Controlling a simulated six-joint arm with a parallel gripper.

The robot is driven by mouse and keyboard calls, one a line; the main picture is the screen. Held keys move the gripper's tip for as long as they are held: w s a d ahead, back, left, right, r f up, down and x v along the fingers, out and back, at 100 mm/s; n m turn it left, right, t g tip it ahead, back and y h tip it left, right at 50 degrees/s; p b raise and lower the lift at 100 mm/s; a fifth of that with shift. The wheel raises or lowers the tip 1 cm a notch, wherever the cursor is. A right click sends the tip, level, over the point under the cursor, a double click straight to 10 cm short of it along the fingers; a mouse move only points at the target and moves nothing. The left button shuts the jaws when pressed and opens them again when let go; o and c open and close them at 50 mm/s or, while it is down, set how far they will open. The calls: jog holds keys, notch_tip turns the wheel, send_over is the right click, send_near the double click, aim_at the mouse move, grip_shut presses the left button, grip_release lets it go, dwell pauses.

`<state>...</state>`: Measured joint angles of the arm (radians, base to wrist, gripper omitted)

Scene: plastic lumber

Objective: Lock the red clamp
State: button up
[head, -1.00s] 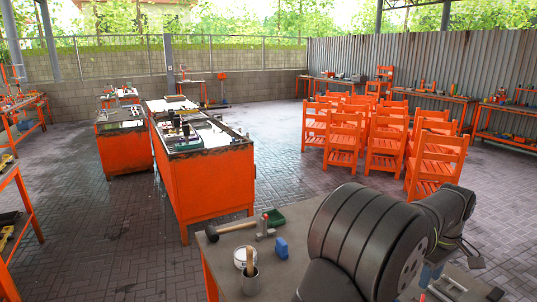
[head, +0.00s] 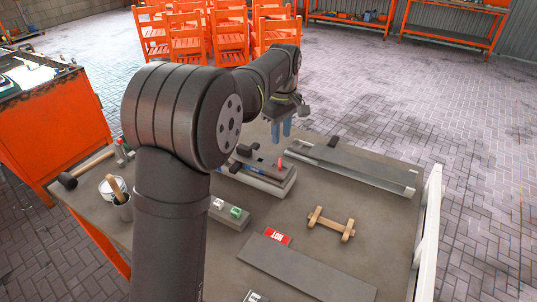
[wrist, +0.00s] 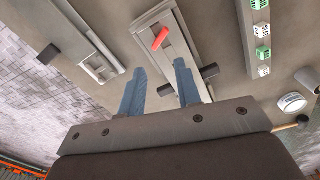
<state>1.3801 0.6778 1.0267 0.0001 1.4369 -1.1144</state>
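The red clamp handle (head: 280,162) stands as a small red lever on a stacked grey plank fixture (head: 262,182) on the workbench. In the wrist view the red handle (wrist: 160,38) lies at a slant on the grey plank, just beyond the fingertips. Black cylindrical ends (wrist: 208,72) stick out at the plank's sides. My gripper (head: 281,131) hangs above and behind the fixture in the head view, its blue fingers pointing down. In the wrist view my gripper (wrist: 158,70) is open, its fingers apart with nothing between them. The clamp's jaw is not clearly visible.
A long board with a metal rail (head: 350,165) lies at the back right. A block with green and white cubes (head: 232,212), a wooden dumbbell-shaped piece (head: 331,224), a grey board (head: 305,270) and a red label (head: 277,236) lie nearer. A mallet (head: 88,168) is at left.

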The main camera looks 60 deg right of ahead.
aim_at(280, 163)
notch_tip(280, 163, up, 7)
jog(key=m, duration=1)
jog(key=f, duration=1.7)
jog(key=shift+s+a+f, duration=0.1)
jog(key=shift+a, duration=0.1)
grip_shut()
